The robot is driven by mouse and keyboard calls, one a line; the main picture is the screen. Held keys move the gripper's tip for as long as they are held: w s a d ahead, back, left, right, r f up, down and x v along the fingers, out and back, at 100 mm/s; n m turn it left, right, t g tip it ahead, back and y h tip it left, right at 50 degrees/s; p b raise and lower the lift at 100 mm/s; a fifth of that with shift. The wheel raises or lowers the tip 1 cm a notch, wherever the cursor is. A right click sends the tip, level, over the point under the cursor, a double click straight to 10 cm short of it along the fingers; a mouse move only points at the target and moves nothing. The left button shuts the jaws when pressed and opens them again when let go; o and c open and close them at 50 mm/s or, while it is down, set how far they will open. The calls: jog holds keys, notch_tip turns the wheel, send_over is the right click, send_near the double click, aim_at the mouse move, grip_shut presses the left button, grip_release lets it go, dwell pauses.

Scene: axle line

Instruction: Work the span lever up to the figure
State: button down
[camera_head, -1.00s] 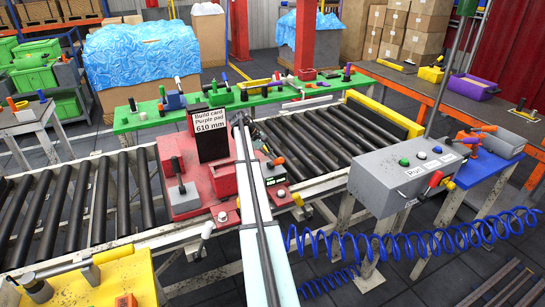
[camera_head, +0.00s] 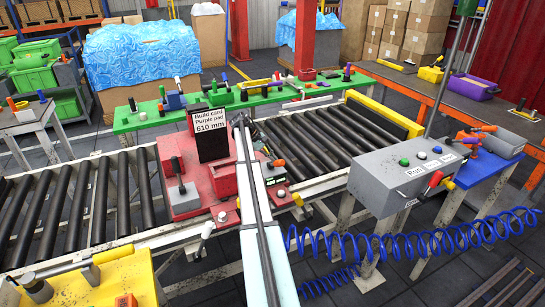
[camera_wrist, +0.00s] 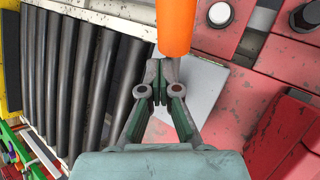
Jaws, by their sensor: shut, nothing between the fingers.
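An orange lever handle (camera_head: 277,163) sticks out just right of my arm, over the red station. The same kind of orange handle (camera_wrist: 174,28) is large at the top of the wrist view. My gripper (camera_wrist: 158,78) is shut and empty, with its fingertips right beside the lower end of that handle. I cannot tell whether they touch. In the head view my arm hides most of the gripper. A black build card (camera_head: 210,132) reads "Purple pad 610 mm". A small dark display (camera_head: 280,193) sits below the lever, its figure too small to read.
The red station (camera_head: 183,200) stands on the roller conveyor (camera_head: 98,200), with a red bin (camera_head: 223,181) left of my arm. A green shelf (camera_head: 150,118) with tools runs behind. A grey control box (camera_head: 405,180) and a blue coiled hose (camera_head: 420,240) are at right.

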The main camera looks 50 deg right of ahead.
jog(key=shift+w, duration=0.1)
jog(key=shift+w+d+r+p, duration=0.25)
jog(key=shift+w+d+r, duration=0.15)
jog(key=shift+w, duration=0.2)
jog(key=shift+w+d+r+p, duration=0.25)
jog(key=shift+w+r, duration=0.15)
jog(key=shift+w, duration=0.2)
jog(key=shift+w+d+r+p, duration=0.2)
jog(key=shift+w+d+r, duration=0.2)
jog(key=shift+w, duration=0.2)
jog(key=w, duration=0.1)
jog(key=w+d+r+p, duration=0.1)
jog(key=w+d+r, duration=0.1)
jog(key=shift+w+r, duration=0.25)
jog(key=shift+w, duration=0.15)
